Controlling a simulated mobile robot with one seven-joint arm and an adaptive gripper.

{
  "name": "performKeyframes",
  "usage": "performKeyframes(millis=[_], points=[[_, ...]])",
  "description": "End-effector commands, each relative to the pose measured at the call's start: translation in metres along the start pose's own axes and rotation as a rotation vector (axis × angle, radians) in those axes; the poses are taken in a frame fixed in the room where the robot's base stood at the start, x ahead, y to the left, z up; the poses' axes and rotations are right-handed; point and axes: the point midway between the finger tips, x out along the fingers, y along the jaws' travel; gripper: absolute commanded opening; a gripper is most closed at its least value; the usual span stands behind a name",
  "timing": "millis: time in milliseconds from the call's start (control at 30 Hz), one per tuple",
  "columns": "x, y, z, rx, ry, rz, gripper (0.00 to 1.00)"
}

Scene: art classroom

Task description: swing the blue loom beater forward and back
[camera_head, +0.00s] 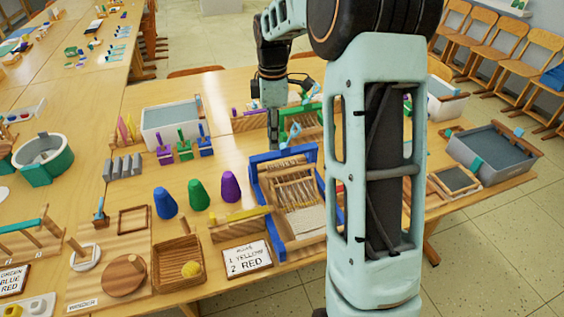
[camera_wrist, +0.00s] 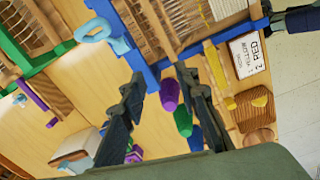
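The loom with the blue frame stands on the table in the head view, partly hidden by my arm. Its blue beater bar (camera_head: 266,157) runs along the far side, with a light blue looped handle (camera_head: 292,136) on it. In the wrist view the blue bar (camera_wrist: 139,62) slants across the upper middle, and the light blue handle (camera_wrist: 97,31) sticks out to its left. My gripper (camera_head: 274,143) points down near the bar's far side. In the wrist view my gripper (camera_wrist: 157,80) is open and empty, its fingers apart below the bar and handle. Contact cannot be told.
A similar green frame (camera_wrist: 18,55) stands beside the loom. Blue (camera_head: 165,204), green (camera_head: 198,196) and purple (camera_head: 230,187) cones stand left of the loom. A sign card (camera_head: 246,259) lies in front. Grey bins and small wooden pieces crowd the table; little free room is near the loom.

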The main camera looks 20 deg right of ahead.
Motion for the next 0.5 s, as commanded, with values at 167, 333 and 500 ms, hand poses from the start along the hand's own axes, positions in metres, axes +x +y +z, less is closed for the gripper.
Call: performKeyframes(millis=[167,333,500], points=[[0.004,-0.002,0.023,-0.18,-0.011,-0.046,0.29],[0.012,-0.003,0.027,-0.228,-0.012,-0.058,0.29],[0.038,-0.005,0.028,-0.227,-0.012,-0.061,0.29]])
